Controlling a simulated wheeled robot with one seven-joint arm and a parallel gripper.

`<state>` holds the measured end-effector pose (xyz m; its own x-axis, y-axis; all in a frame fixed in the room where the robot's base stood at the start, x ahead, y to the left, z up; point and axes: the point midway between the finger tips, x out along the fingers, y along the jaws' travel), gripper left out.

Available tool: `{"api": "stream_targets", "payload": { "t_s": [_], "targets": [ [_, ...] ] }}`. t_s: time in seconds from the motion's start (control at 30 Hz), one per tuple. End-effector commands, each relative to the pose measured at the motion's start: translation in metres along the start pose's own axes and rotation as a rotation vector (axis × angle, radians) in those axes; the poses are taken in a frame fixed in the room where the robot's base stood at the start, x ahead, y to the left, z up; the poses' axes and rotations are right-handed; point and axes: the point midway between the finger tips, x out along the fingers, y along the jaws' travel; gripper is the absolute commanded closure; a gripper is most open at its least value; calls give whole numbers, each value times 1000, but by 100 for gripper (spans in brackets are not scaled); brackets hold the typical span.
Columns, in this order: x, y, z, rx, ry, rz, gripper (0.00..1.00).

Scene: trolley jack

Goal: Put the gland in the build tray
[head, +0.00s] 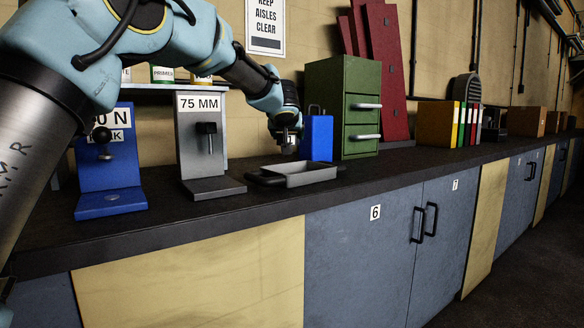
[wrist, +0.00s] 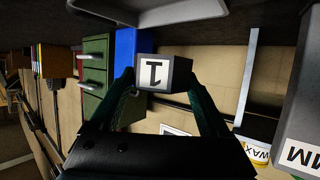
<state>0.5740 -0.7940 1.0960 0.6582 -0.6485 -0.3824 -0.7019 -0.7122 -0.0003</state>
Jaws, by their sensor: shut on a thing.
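My gripper (wrist: 161,80) is shut on a small dark grey block, taken to be the gland (wrist: 178,72), with a white label and a black mark like a 1. In the head view, my gripper (head: 288,146) is above the back part of a shallow grey tray with black handles, the build tray (head: 312,178), on the dark bench. The gland is hard to make out there. In the wrist view the tray (wrist: 180,12) shows at the top edge, apart from the gland.
A blue container (head: 317,138) and a green drawer cabinet (head: 340,100) stand close behind and right of the tray. A grey 75 MM stand (head: 200,140) and a blue stand (head: 108,175) are to the left.

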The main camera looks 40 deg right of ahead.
Motion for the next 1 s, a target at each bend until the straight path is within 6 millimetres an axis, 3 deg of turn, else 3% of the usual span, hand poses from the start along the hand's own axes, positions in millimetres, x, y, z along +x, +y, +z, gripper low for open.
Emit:
{"api": "stream_targets", "payload": {
  "t_s": [0.03,0.1,0.37,0.6,1.0],
  "targets": [
    [6,1,15,3,2,0,100],
    [9,1,24,1,2,1,100],
    [15,0,37,0,3,-1,100],
    [26,0,65,0,2,0,100],
    [27,0,67,0,2,-1,100]
  ]
}}
